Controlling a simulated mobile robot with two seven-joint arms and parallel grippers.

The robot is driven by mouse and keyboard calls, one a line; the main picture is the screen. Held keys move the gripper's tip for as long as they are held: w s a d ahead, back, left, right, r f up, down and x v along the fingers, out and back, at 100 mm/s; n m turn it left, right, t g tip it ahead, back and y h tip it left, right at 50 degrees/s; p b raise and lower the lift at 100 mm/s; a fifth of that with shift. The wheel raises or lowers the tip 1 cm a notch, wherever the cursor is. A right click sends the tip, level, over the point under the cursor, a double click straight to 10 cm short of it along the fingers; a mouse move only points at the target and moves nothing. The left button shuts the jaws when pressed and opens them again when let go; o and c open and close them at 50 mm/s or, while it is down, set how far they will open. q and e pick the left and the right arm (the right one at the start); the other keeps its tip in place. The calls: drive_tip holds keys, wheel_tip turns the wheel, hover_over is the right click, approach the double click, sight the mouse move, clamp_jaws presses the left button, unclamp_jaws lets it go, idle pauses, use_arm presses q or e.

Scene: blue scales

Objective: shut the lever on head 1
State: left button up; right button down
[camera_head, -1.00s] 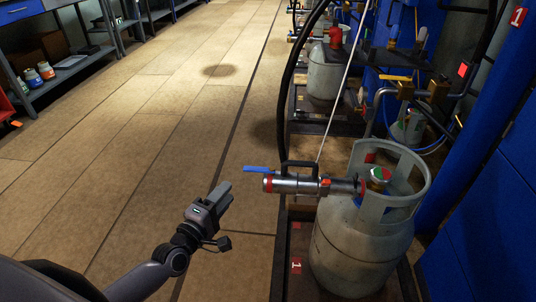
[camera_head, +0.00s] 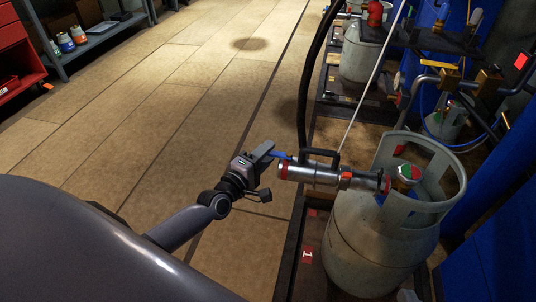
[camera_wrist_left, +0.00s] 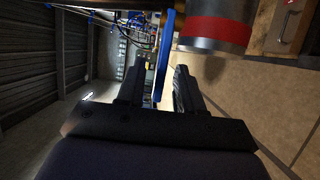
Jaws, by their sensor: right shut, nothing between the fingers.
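The filling head on scale 1 is a silver cylinder with red bands (camera_head: 318,174) and a black handle. It lies level, joined to the valve of a grey gas cylinder (camera_head: 368,245). Its blue lever (camera_head: 281,155) sticks out to the left, partly hidden by my left gripper (camera_head: 262,152). In the left wrist view, the blue lever (camera_wrist_left: 166,45) runs between the two dark fingers of my left gripper (camera_wrist_left: 158,80), which are apart. Contact with the lever cannot be told. The head's red-banded end (camera_wrist_left: 218,28) is just right of the fingers. My right gripper is not in view.
A red number 1 plate (camera_head: 307,255) marks the scale's edge. A black hose (camera_head: 305,80) rises behind the head. Another grey cylinder (camera_head: 362,60) stands further back. A shelf (camera_head: 100,35) with jars is at the far left. The tiled floor between is clear.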

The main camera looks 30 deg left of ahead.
use_arm(q)
drive_tip(key=shift+w+d, duration=0.1)
drive_tip(key=shift+w, duration=0.4)
clamp_jaws()
